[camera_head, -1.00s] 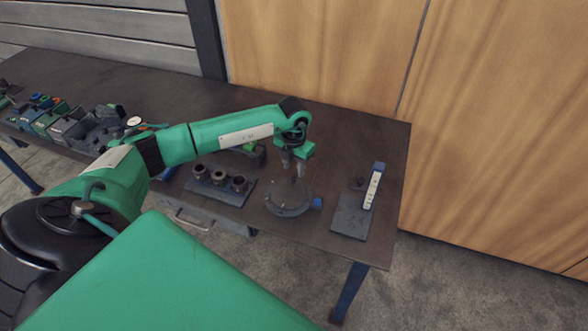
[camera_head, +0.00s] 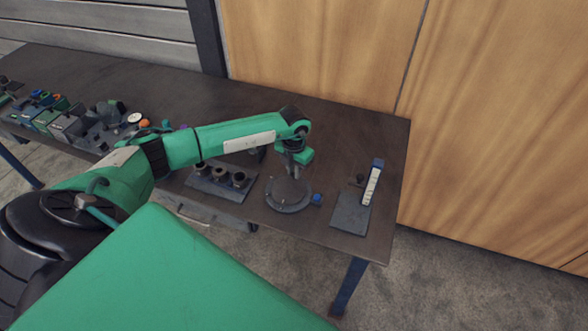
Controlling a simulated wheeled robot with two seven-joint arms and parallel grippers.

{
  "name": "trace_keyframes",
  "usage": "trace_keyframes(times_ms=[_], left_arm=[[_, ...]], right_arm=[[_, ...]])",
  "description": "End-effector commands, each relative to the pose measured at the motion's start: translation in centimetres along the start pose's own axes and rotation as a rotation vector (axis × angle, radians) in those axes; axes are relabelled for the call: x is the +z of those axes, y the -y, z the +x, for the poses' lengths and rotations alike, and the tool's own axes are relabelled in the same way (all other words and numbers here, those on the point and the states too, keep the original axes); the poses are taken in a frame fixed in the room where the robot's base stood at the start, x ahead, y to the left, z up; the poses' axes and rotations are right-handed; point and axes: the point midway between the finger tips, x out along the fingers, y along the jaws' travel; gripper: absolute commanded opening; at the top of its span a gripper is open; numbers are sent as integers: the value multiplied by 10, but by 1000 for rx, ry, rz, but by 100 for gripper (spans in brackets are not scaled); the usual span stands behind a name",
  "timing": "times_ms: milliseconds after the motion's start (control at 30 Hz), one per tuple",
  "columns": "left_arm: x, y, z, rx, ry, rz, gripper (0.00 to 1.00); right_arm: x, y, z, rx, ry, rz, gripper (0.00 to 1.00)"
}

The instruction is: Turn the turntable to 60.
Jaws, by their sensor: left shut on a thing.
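The turntable (camera_head: 288,203) is a dark grey round disc with a lighter rim, lying on the table near its front edge. A small blue block (camera_head: 317,199) sits at its right side. My left gripper (camera_head: 291,176) points down over the disc from the back. It is shut on a part of the turntable, but the gripped part is too small and dark to make out. Any scale marks on the rim are too small to read. My right gripper does not show.
A dark plate with an upright white-faced gauge (camera_head: 372,186) stands right of the turntable. A dark block with three round sockets (camera_head: 219,179) lies to the left. Several bins and parts (camera_head: 62,125) crowd the table's far left. The back right tabletop is clear.

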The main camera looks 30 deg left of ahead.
Motion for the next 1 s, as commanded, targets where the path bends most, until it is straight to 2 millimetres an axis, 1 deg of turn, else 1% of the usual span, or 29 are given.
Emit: trace_keyframes(times_ms=[167, 367, 633, 1000], left_arm=[[0, 1, 2, 1, 0, 36, 0], [2, 6, 4, 2, 2, 143, 0], [2, 17, 5, 1, 3, 381, 0], [-3, 33, 5, 2, 2, 724, 0]], right_arm=[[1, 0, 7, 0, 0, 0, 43], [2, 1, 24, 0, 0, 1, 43], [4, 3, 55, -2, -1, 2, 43], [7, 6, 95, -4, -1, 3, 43]])
